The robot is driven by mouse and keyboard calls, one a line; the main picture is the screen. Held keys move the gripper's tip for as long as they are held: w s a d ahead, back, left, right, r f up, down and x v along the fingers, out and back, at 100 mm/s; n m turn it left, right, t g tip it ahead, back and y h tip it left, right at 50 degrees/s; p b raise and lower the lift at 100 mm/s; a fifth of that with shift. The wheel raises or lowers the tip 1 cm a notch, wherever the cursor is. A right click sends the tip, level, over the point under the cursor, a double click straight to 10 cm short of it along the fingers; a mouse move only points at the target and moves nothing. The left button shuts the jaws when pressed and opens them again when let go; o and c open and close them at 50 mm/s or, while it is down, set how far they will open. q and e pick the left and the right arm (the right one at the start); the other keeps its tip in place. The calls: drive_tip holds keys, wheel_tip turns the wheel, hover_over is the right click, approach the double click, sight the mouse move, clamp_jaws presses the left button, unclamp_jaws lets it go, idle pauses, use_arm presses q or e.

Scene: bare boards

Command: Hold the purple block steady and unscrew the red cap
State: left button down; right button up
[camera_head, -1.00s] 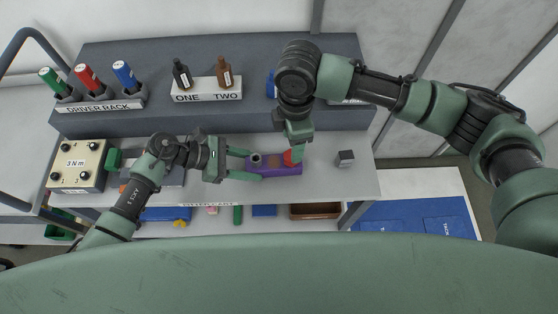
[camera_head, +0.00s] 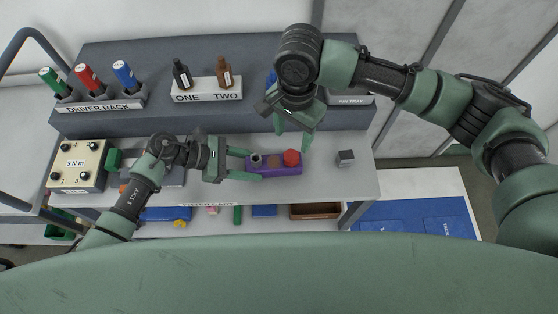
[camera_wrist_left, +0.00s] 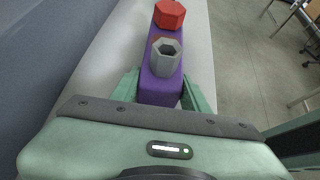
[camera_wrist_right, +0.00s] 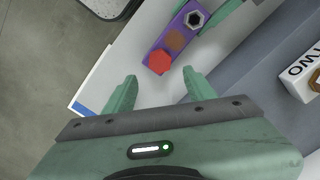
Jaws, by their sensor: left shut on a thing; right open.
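The purple block (camera_head: 282,170) lies on the grey bench. It also shows in the left wrist view (camera_wrist_left: 160,88) and the right wrist view (camera_wrist_right: 163,37). The red hexagonal cap (camera_head: 291,158) sits on its right end, also seen in the left wrist view (camera_wrist_left: 169,14) and right wrist view (camera_wrist_right: 160,62). A grey hexagonal nut (camera_wrist_left: 165,56) stands on the end nearer my left gripper, with a brown patch (camera_wrist_right: 176,39) between them. My left gripper (camera_head: 252,165) is shut on the block's left end. My right gripper (camera_head: 292,140) is open and empty, just behind the cap, apart from it.
A small grey cube (camera_head: 346,158) sits right of the block. Behind stand bottles on the ONE TWO stand (camera_head: 207,90) and the driver rack (camera_head: 100,106). The 3 Nm box (camera_head: 77,166) is at the left. A brown tray (camera_head: 315,212) is below the bench front.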

sight(291, 155)
drive_tip(key=m, duration=0.3)
drive_tip(key=shift+m, duration=0.3)
drive_tip(key=shift+f, duration=4.35)
